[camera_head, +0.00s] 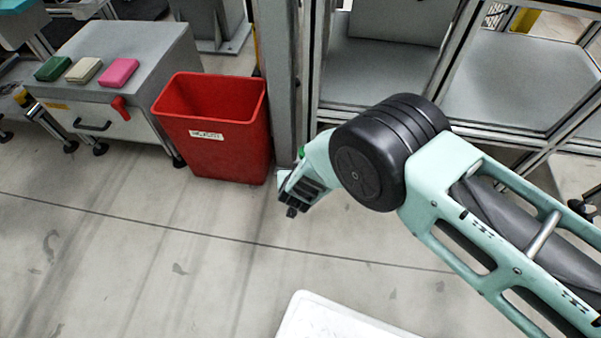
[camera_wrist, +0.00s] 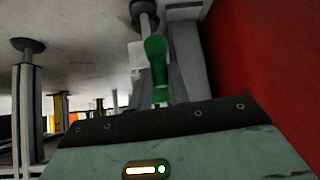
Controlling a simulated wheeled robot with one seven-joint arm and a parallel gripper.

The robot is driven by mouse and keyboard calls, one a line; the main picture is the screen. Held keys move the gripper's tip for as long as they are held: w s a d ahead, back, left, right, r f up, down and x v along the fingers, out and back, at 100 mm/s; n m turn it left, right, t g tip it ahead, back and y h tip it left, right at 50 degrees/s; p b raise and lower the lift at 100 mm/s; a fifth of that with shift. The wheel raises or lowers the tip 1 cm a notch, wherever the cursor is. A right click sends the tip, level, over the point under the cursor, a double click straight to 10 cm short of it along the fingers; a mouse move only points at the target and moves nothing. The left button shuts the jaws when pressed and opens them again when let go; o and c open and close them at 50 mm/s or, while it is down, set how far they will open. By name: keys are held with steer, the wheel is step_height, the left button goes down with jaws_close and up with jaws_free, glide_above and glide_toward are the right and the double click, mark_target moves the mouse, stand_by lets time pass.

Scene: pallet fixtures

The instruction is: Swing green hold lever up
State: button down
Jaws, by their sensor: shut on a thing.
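The green hold lever (camera_wrist: 157,66) shows in the wrist view as a rounded green handle, upright in the picture, just beyond the dark front edge of my gripper. My gripper (camera_head: 291,211) hangs low beside the red bin in the head view, its dark end angled down to the left. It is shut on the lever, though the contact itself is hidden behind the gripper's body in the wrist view. In the head view the lever cannot be made out clearly behind my arm.
The red bin (camera_head: 218,145) stands close left of my gripper; its red wall (camera_wrist: 262,65) fills the wrist view's right side. A grey cabinet (camera_head: 135,55) with green, beige and pink blocks is farther left. A framed structure (camera_head: 375,75) stands behind my arm. Floor in front is mostly clear.

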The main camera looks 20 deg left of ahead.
stand_by(0.3)
steer(key=c, duration=1.3)
jaws_free()
steer(key=p+v, duration=0.8)
steer(key=v, duration=0.9)
steer(key=shift+r, duration=0.15)
steer(key=shift+s, duration=0.1)
